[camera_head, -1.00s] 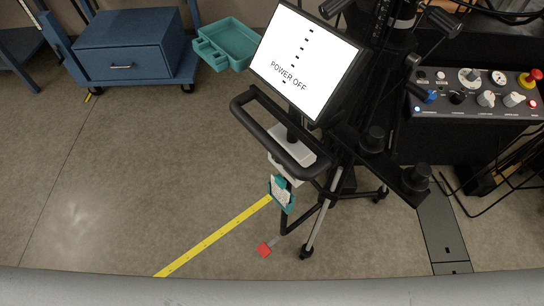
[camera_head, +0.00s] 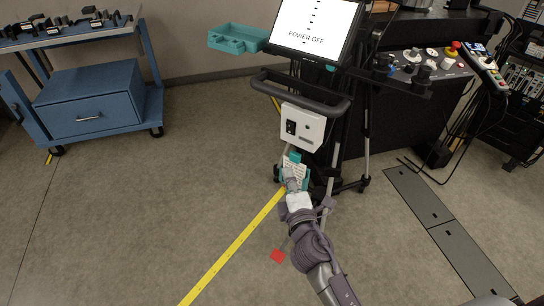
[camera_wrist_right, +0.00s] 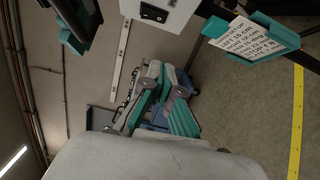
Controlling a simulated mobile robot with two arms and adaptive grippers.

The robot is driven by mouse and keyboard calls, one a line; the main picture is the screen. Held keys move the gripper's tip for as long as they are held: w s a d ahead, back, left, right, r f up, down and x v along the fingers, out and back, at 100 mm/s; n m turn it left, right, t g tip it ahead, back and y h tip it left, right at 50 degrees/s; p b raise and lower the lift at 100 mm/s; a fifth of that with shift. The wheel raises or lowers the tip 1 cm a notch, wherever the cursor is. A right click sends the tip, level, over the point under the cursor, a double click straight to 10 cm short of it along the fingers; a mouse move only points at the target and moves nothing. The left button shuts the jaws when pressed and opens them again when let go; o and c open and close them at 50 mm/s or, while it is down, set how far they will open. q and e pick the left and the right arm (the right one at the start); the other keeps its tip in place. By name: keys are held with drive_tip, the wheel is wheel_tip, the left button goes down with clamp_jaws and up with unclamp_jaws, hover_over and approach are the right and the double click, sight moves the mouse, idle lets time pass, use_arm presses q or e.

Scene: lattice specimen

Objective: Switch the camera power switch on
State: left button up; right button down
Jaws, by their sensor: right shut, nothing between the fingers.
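The white power box (camera_head: 303,128) is mounted on the camera stand below the black handle. The black switch (camera_head: 291,127) is on its left side; its position is too small to tell. The monitor (camera_head: 315,28) above reads "POWER OFF". My right gripper (camera_head: 291,178) is shut and empty, below the box and apart from it, in front of a teal-framed card (camera_head: 297,165). In the right wrist view my closed gripper (camera_wrist_right: 160,85) is in the middle, and the box (camera_wrist_right: 178,12) with its black switch (camera_wrist_right: 153,13) is at the top. My left gripper is out of view.
The teal-framed card (camera_wrist_right: 250,38) hangs to the right in the wrist view. Stand legs (camera_head: 334,180) surround the area under the box. A yellow tape (camera_head: 235,245) and a red marker (camera_head: 278,256) lie on the floor. A control panel (camera_head: 425,65) stands right; the floor left is open.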

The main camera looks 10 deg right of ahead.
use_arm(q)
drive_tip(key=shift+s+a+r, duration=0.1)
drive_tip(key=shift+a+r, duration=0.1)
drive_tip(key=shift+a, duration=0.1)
use_arm(e)
drive_tip(key=r, duration=0.3)
drive_tip(key=shift+s+a+t, duration=0.15)
drive_tip(key=shift+s+t, duration=0.1)
drive_tip(key=shift+t, duration=0.15)
approach(286, 124)
drive_tip(key=w+a, duration=0.3)
drive_tip(key=w, duration=0.1)
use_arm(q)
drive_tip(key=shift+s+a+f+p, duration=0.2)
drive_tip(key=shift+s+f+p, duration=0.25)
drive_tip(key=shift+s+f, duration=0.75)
use_arm(e)
drive_tip(key=shift+w+d+r, duration=0.15)
drive_tip(key=shift+w+d, duration=0.4)
drive_tip(key=shift+d, duration=0.25)
drive_tip(key=shift+w+d+r, duration=0.2)
drive_tip(key=shift+w+d, duration=0.35)
drive_tip(key=shift+d, duration=0.25)
